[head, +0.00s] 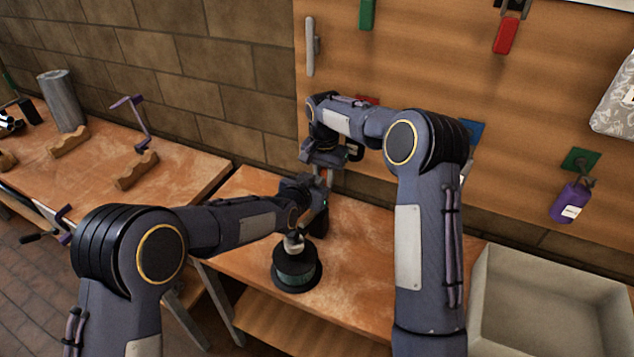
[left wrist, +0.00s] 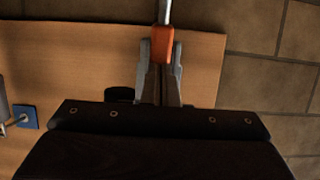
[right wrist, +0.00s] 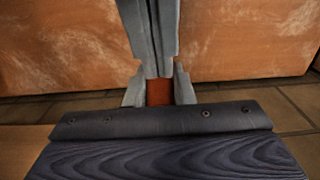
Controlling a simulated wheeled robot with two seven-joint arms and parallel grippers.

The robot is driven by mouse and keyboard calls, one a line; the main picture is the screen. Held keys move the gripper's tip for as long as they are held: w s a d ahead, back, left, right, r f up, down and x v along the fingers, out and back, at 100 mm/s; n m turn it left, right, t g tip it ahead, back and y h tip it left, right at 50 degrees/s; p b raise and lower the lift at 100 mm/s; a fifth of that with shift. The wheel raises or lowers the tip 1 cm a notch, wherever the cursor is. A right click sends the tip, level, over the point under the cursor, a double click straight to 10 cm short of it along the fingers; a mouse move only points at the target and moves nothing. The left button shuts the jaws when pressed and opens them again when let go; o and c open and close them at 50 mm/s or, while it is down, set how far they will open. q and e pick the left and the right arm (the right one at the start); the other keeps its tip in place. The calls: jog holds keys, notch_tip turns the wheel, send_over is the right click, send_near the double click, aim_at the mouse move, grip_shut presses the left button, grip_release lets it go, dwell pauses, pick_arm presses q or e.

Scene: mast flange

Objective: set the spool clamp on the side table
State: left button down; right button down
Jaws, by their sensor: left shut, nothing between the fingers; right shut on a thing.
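In the head view my right gripper (head: 328,171) points down over the middle table, close above my left gripper (head: 326,190). In the right wrist view the right fingers (right wrist: 159,82) are shut on a brown-red block (right wrist: 158,94), which I take to be part of the spool clamp. Two long grey pieces extend past it; I cannot tell whether these are the clamp or my left fingers. In the left wrist view an orange-red block (left wrist: 162,44) with a metal rod shows at the left fingertips (left wrist: 161,52). The left gripper is shut and empty. The head view mostly hides the clamp.
A black and green spool (head: 297,268) stands on the middle table (head: 258,190), below my grippers. The left table (head: 190,165) carries a grey cylinder (head: 62,100) and wooden cradles (head: 137,171). A pale open bin (head: 560,300) is at right. A tool board (head: 430,65) rises behind.

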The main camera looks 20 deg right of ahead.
jog(key=shift+w+d+r, duration=0.1)
jog(key=shift+d+r, duration=0.05)
jog(key=shift+d, duration=0.05)
pick_arm(q)
jog(key=shift+w+d+f, duration=0.1)
jog(key=shift+w+d, duration=0.1)
jog(key=shift+w+d+f, duration=0.1)
jog(key=shift+w+d, duration=0.1)
jog(key=shift+w, duration=0.15)
pick_arm(e)
jog(key=shift+a, duration=0.35)
pick_arm(q)
jog(key=shift+d, duration=0.1)
pick_arm(e)
jog(key=c, duration=1.5)
grip_release()
pick_arm(q)
jog(key=shift+d, duration=0.1)
pick_arm(e)
jog(key=shift+o, duration=1.3)
jog(key=shift+d, duration=0.2)
